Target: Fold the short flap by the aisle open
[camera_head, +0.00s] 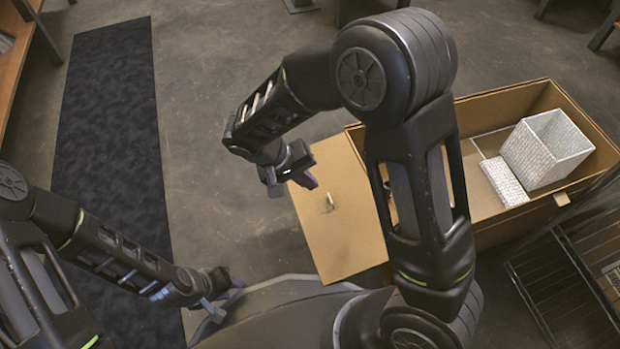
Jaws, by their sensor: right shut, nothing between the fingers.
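An open cardboard box (490,106) stands at the right. Its short flap (345,230) at the left end is folded outward, away from the opening, and a small pale mark or piece shows on it. My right gripper (311,181) is shut and empty, over or beside the flap's upper left edge; I cannot tell whether it touches. My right arm hides part of the box's left end and the flap's hinge. My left gripper (228,296) is low at the left, away from the box, with its fingers apart and nothing between them.
Inside the box are a white woven-looking bin (545,150) and a flat white piece (503,180). A dark rack (570,285) stands at the lower right, close to the box. A dark mat (110,130) lies at the left. Bare floor (215,60) lies between mat and box.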

